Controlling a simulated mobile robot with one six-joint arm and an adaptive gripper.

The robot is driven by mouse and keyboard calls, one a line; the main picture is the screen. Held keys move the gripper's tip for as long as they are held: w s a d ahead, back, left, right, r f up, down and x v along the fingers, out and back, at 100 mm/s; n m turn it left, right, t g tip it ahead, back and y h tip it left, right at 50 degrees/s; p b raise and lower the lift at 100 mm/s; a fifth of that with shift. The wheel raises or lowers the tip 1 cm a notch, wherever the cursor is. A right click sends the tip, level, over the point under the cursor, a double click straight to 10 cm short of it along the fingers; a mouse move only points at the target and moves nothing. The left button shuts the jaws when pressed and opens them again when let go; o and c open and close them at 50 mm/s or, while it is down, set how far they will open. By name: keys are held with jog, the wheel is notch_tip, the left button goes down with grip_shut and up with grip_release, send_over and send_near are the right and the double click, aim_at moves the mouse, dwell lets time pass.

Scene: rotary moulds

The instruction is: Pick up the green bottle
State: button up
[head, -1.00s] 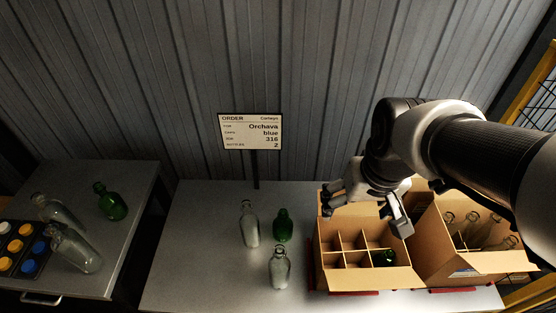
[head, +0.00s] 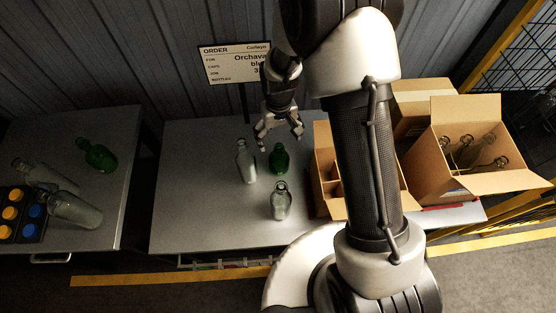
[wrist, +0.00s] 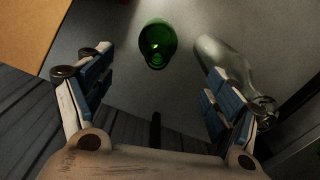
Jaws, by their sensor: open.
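A green bottle (head: 279,160) stands upright on the grey table, between two clear bottles. In the wrist view the green bottle (wrist: 157,44) shows from above, ahead of and between my finger lines. My gripper (head: 279,136) is open and empty, above the table just behind the green bottle, apart from it. My open fingers also show in the wrist view (wrist: 152,90). Another green bottle (head: 97,155) is on the left table. The inside of the near carton is mostly hidden by my arm.
A clear bottle (head: 246,162) stands left of the green one, and another clear bottle (head: 281,202) stands in front. A carton (head: 325,185) is close on the right. A second carton (head: 470,181) holds several clear bottles. An order sign (head: 235,63) stands behind. The table's left part is clear.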

jog(key=f+b, duration=0.1)
jog(key=f, duration=0.3)
jog(key=f+b, duration=0.1)
jog(key=f, duration=0.3)
jog(key=f+b, duration=0.1)
jog(key=f, duration=0.4)
jog(key=shift+w+d, duration=0.1)
jog(key=shift+w, duration=0.15)
jog(key=shift+r, duration=0.1)
jog(key=c, duration=1.8)
notch_tip(320, 180, up, 20)
jog(key=p, duration=0.4)
jog(key=shift+p, duration=0.3)
notch_tip(320, 180, up, 5)
jog(key=p, duration=0.3)
send_over(279, 155)
jog(key=w, duration=0.1)
jog(key=shift+w+f, duration=0.15)
jog(key=shift+f, duration=0.1)
jog(key=shift+d, duration=0.1)
